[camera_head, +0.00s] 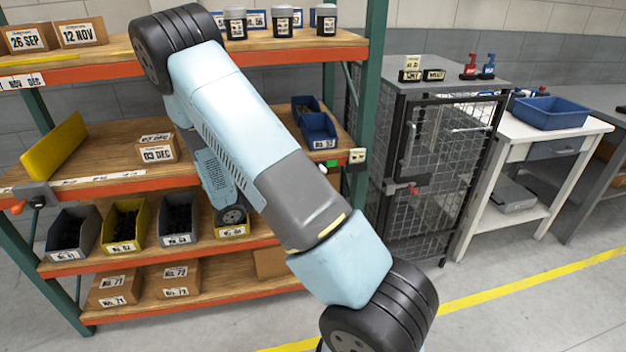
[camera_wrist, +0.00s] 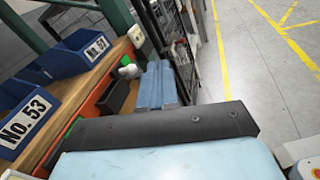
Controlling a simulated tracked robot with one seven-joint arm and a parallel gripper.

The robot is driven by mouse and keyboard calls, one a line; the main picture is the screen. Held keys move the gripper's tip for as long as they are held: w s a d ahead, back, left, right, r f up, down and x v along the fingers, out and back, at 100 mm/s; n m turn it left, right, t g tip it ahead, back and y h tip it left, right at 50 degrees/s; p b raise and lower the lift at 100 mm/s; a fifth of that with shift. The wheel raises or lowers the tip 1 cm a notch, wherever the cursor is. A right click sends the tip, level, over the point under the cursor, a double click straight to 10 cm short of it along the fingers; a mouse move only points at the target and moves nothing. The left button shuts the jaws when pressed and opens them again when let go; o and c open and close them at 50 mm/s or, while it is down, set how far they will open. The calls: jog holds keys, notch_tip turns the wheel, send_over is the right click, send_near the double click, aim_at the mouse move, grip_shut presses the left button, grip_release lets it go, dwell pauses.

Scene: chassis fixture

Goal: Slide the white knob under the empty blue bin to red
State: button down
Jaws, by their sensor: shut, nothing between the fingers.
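Two blue bins stand on the middle shelf. The right one (camera_head: 319,128) looks empty in the head view; it appears to be the farther bin (camera_wrist: 72,57) in the wrist view. The other bin (camera_head: 303,104) seems to hold something dark; the nearer bin (camera_wrist: 28,112) reads No. 53. A white knob (camera_wrist: 128,71) sits on the orange shelf edge under the farther bin, with green beside it. A green patch (camera_head: 332,163) also shows in the head view. My gripper (camera_wrist: 150,84) is shut and empty, close to the knob; contact cannot be told. My arm hides it in the head view.
A green rack post (camera_head: 369,90) and a wire cage (camera_head: 430,170) stand right of the bins. Small grey and yellow bins (camera_head: 124,228) fill the shelf below. My arm spans the front of the rack. Open floor (camera_head: 560,300) lies at the right.

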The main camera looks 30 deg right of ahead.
aim_at(322, 169)
jog(key=w+a+f+n+t+h, duration=0.1)
jog(key=w+a+f+n+t, duration=0.1)
jog(key=f+n+t, duration=0.4)
notch_tip(322, 169, down, 2)
jog(key=shift+w+f+h, duration=0.15)
jog(key=shift+w+h, duration=0.15)
jog(key=shift+w, duration=0.6)
jog(key=shift+d, duration=0.1)
jog(key=x, duration=1.4)
